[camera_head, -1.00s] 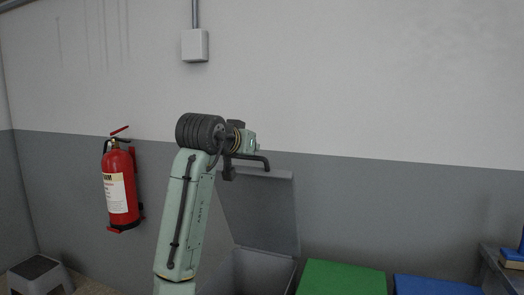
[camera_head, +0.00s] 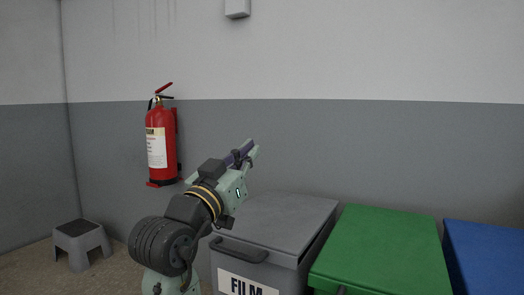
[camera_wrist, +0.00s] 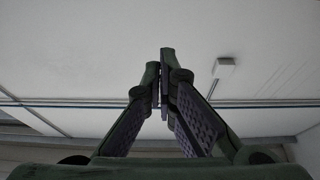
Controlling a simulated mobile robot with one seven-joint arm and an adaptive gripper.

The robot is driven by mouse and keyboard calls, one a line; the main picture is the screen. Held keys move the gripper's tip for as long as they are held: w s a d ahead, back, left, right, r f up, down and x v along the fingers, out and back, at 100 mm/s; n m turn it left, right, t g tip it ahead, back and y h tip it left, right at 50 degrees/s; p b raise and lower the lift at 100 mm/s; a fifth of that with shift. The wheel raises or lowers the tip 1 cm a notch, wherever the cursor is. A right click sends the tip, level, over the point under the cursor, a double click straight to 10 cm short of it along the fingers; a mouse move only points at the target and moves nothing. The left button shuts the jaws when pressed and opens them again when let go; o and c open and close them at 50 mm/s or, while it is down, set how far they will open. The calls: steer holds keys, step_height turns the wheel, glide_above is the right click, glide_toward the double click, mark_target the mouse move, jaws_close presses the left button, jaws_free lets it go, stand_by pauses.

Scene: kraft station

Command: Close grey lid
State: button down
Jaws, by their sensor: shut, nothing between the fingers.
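The grey lid (camera_head: 285,215) lies flat on top of the grey bin (camera_head: 290,277) in the head view, and it looks shut. The bin's front carries a white label reading "FILM". A dark handle (camera_head: 240,252) runs along its front edge. My gripper (camera_head: 248,148) is above the lid's left back part, pointing up and away. My arm hides the lid's left side. In the wrist view my gripper (camera_wrist: 162,62) has its fingers together with nothing between them, against the ceiling or upper wall.
A green lidded bin (camera_head: 382,250) and a blue one (camera_head: 486,255) stand to the right of the grey bin. A red fire extinguisher (camera_head: 160,145) hangs on the wall at left. A grey step stool (camera_head: 82,243) stands in the left corner.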

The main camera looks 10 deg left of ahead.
steer(key=s+f+b, duration=0.2)
steer(key=f+b, duration=0.1)
steer(key=f, duration=0.3)
steer(key=s+a+f+b, duration=0.1)
steer(key=s+f+b, duration=0.1)
steer(key=f, duration=0.3)
steer(key=shift+s+a+f+b, duration=0.3)
steer(key=shift+f+b, duration=0.1)
steer(key=shift+b, duration=0.35)
